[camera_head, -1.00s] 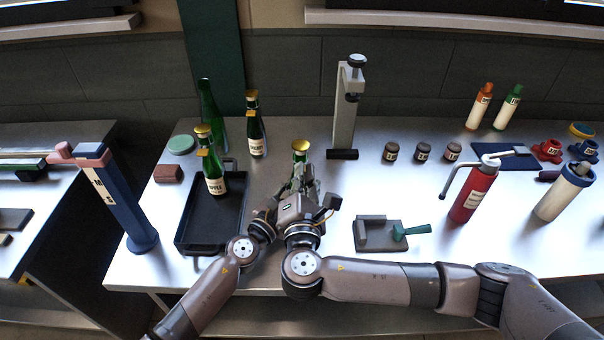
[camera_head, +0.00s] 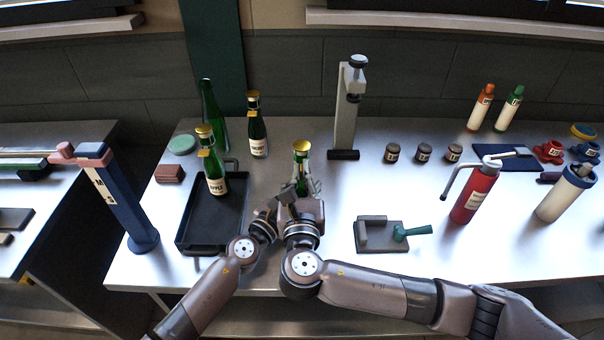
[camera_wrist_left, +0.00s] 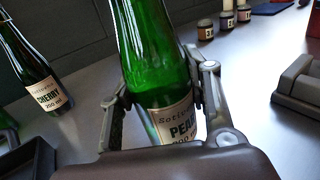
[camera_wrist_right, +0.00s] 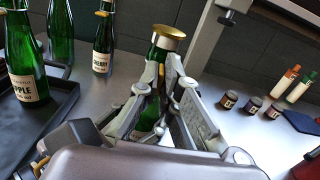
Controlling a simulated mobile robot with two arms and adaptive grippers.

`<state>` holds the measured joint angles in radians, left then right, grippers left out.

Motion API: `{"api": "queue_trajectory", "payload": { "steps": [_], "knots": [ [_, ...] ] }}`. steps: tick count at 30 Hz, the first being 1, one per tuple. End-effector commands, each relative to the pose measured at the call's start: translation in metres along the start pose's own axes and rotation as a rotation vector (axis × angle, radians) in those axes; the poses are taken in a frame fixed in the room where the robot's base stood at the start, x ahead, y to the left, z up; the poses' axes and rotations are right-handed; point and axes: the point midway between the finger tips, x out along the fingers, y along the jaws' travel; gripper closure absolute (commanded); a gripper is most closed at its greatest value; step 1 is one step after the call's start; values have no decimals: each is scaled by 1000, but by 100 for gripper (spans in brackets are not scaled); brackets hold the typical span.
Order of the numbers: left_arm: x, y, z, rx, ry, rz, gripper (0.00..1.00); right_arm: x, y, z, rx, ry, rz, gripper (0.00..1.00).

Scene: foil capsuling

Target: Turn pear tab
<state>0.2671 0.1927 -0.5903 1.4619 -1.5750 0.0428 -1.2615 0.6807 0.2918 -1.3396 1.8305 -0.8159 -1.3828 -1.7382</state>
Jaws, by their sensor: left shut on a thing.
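The green pear bottle (camera_wrist_left: 158,60) stands upright, its PEAR label (camera_wrist_left: 178,125) partly covered by fingers. Its gold cap (camera_wrist_right: 168,38) faces up; it also shows in the head view (camera_head: 301,146). My left gripper (camera_wrist_left: 158,92) is shut on the bottle's body, one finger on each side. My right gripper (camera_wrist_right: 161,72) has its fingers either side of the neck just below the cap; whether they grip is unclear. In the head view both grippers crowd together and hide the bottle's lower part.
An apple bottle (camera_head: 216,175) stands in the black tray (camera_head: 184,238), left of the grippers. A cherry bottle (camera_head: 257,130) and a plain green bottle (camera_head: 211,105) stand behind. A grey press stand (camera_head: 345,120) rises behind right. A grey block fixture (camera_head: 370,245) lies right.

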Motion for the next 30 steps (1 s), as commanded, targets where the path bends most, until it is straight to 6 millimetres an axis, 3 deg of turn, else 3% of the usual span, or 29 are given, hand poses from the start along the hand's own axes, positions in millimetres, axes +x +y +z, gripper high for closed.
{"api": "queue_trajectory", "payload": {
  "steps": [30],
  "knots": [
    [0,1,0,1,-1,2,100,-1,4,-2,-965,1,4,100]
  ]
}}
